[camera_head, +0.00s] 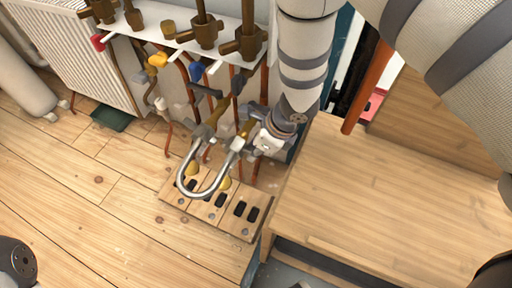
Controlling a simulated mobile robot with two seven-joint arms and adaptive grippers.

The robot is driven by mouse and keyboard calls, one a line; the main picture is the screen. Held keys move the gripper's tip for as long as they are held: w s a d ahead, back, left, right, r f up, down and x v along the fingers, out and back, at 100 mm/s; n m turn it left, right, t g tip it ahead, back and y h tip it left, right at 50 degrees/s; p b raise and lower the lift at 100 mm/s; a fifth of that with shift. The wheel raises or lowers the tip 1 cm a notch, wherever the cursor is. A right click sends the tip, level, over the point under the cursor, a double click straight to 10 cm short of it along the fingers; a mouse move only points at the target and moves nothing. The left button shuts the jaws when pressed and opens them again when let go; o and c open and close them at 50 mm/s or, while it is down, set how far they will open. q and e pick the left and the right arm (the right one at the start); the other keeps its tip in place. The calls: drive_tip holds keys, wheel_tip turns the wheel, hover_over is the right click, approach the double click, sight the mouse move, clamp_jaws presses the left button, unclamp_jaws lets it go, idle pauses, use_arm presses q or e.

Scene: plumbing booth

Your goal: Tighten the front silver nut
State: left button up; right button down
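A silver U-shaped pipe (208,193) hangs from brass fittings on the wall-side pipework, over a small wooden board. A silver nut (237,144) sits at the top of its right leg, the end nearer my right gripper. The other leg's top end (197,140) is farther left. My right gripper (256,139) hangs from the forearm coming down from the top, close beside the right-hand nut. I cannot tell whether it touches the nut, as its fingers are small and overlap the fittings. Whether they are open or shut is unclear. My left gripper is not in view.
Brass valves (203,31) sit on a white shelf above coloured taps and copper pipes. A white radiator (75,48) stands at the left. The wooden board (234,227) has dark slots and yellow pieces. A wooden bench top (375,205) fills the right; the floor at left is mostly clear.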

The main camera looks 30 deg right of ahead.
drive_tip(key=c, duration=1.5)
unclamp_jaws()
drive_tip(key=shift+r, duration=0.15)
drive_tip(key=v, duration=1.2)
